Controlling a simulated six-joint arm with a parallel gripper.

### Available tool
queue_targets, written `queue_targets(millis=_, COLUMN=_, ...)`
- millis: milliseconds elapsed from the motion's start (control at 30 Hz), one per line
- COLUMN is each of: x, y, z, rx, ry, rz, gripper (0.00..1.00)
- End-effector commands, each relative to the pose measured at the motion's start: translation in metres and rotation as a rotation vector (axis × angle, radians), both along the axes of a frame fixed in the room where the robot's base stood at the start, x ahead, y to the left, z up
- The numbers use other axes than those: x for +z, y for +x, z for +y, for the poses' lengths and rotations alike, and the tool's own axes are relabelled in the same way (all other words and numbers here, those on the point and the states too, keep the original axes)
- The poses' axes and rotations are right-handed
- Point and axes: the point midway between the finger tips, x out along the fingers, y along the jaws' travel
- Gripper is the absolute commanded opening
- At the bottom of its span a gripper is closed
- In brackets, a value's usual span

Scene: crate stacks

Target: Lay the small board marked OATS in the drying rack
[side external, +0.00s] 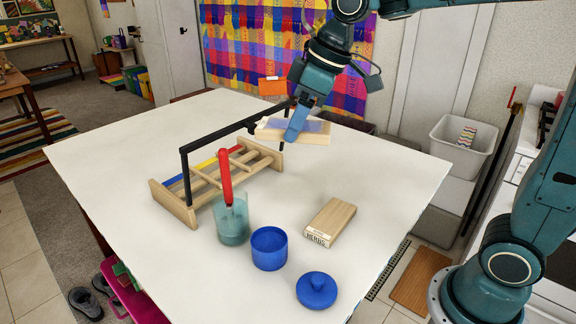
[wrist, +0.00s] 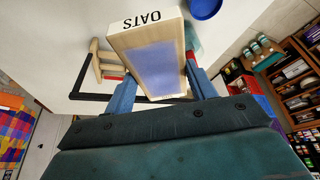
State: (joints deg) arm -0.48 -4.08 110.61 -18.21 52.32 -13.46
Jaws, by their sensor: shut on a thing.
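In the side external view, my gripper (side external: 297,128) holds the board (side external: 271,132) roughly level, raised at the far right end of the drying rack. The drying rack (side external: 180,206) is wooden with slats and a black bar frame over it, and stands on the white table. Part of the rack (wrist: 107,66) shows beside the board in the wrist view.
Another wooden board (side external: 331,220), its label apparently HERBS, lies on the table (side external: 386,200). In front of the rack stand a teal glass (side external: 233,226) holding a red utensil (side external: 225,176), an open blue pot (side external: 269,248) and a blue lid (side external: 317,290). The table's right side is clear.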

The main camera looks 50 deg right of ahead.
Motion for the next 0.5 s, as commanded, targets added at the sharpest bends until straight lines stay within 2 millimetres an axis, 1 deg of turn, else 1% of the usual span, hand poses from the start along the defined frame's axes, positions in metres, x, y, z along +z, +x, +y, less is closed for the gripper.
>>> queue_targets(millis=33, x=0.007, y=0.007, z=0.005, rx=-0.005, ry=-0.001, rz=-0.001, gripper=0.32)
queue_targets(millis=200, x=0.030, y=0.026, z=0.017, rx=-0.041, ry=-0.001, rz=-0.002, gripper=0.32)
queue_targets(millis=367, x=0.048, y=0.046, z=0.025, rx=-0.082, ry=0.000, rz=0.000, gripper=0.32)
queue_targets(millis=467, x=0.056, y=0.061, z=0.029, rx=-0.117, ry=0.000, rz=0.000, gripper=0.32)
queue_targets(millis=500, x=0.058, y=0.069, z=0.028, rx=-0.139, ry=0.000, rz=0.000, gripper=0.32)
